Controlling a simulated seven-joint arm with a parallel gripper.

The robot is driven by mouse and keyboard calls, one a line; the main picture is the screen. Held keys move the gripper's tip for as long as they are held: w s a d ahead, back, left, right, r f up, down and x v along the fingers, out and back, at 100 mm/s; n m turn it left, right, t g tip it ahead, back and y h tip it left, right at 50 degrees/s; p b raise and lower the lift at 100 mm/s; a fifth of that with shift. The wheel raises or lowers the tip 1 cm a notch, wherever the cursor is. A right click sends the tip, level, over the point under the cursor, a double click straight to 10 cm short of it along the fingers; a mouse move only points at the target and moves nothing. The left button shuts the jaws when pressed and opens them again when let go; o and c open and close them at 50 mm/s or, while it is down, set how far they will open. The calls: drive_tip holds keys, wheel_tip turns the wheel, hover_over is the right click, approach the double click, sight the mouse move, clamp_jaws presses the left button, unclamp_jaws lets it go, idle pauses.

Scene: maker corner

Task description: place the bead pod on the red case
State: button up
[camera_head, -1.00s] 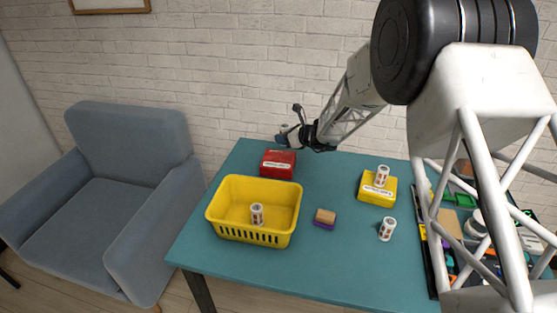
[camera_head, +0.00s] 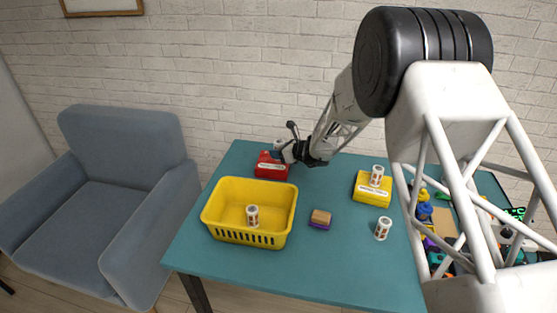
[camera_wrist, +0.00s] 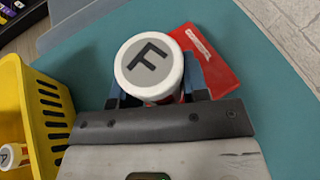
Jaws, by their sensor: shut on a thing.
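In the wrist view the pod stands between the fingers and covers part of the red case (camera_wrist: 208,58). In the head view the red case (camera_head: 271,170) lies at the back left of the teal table, and my gripper (camera_head: 278,151) is at its back right edge. The held pod is small and partly hidden there. I cannot tell whether the pod touches the case.
A yellow basket (camera_head: 215,222) in front of the red case holds a similar pod (camera_head: 252,215). Another pod (camera_head: 377,175) stands on a yellow case (camera_head: 367,193), and one (camera_head: 383,229) on the table. A tan and purple block (camera_head: 320,219) lies mid-table.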

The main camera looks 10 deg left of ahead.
sight(279, 165)
idle(0.3)
drive_tip(key=shift+f, duration=1.9)
drive_tip(key=shift+f, duration=0.2)
drive_tip(key=o, duration=0.9)
drive_tip(key=shift+o, duration=0.2)
drive_tip(key=shift+r, duration=0.2)
drive_tip(key=v, duration=1.2)
drive_tip(key=shift+r, duration=0.1)
